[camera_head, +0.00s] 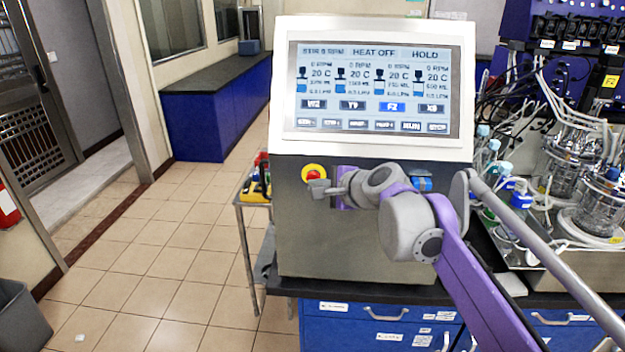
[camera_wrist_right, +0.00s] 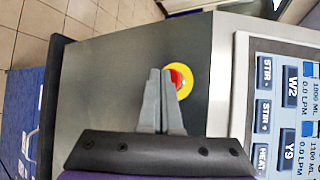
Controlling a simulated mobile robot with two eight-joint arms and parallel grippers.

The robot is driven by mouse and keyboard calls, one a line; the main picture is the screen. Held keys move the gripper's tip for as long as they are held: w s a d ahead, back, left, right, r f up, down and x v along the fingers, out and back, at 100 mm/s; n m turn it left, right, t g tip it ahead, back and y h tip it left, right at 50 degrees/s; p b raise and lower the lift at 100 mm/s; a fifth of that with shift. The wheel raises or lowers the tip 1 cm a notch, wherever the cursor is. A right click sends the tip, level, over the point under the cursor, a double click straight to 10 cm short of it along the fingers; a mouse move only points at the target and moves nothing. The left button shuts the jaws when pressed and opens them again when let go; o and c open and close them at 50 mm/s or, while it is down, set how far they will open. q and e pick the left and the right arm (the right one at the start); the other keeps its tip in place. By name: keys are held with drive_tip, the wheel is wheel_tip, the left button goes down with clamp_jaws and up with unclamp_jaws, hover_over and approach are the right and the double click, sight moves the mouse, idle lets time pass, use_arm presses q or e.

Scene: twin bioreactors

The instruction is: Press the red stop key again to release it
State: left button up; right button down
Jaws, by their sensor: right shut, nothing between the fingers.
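The red stop key (camera_head: 314,171) sits on a yellow ring on the steel front of the control cabinet (camera_head: 330,240), below the left part of its screen. In the wrist view the red key (camera_wrist_right: 176,78) shows just beyond and right of the fingertips, partly covered by them. My right gripper (camera_head: 318,188) is shut and empty, its tips just in front of the key's lower edge. It also shows in the wrist view (camera_wrist_right: 160,72), fingers together. I cannot tell whether the tips touch the key. My left gripper is out of view.
The screen (camera_head: 375,90) above shows HEAT OFF and HOLD. Glass vessels with tubing (camera_head: 595,205) stand at the right. A small cart (camera_head: 250,198) with tools stands left of the cabinet.

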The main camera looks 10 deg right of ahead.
drive_tip(key=shift+w, duration=0.25)
idle(0.7)
drive_tip(key=shift+s+a, duration=0.1)
drive_tip(key=shift+s, duration=0.7)
drive_tip(key=shift+s+a, duration=0.25)
drive_tip(key=shift+s, duration=0.7)
drive_tip(key=shift+s+a, duration=0.25)
drive_tip(key=shift+s, duration=0.75)
drive_tip(key=shift+s+a, duration=0.25)
drive_tip(key=shift+s, duration=0.7)
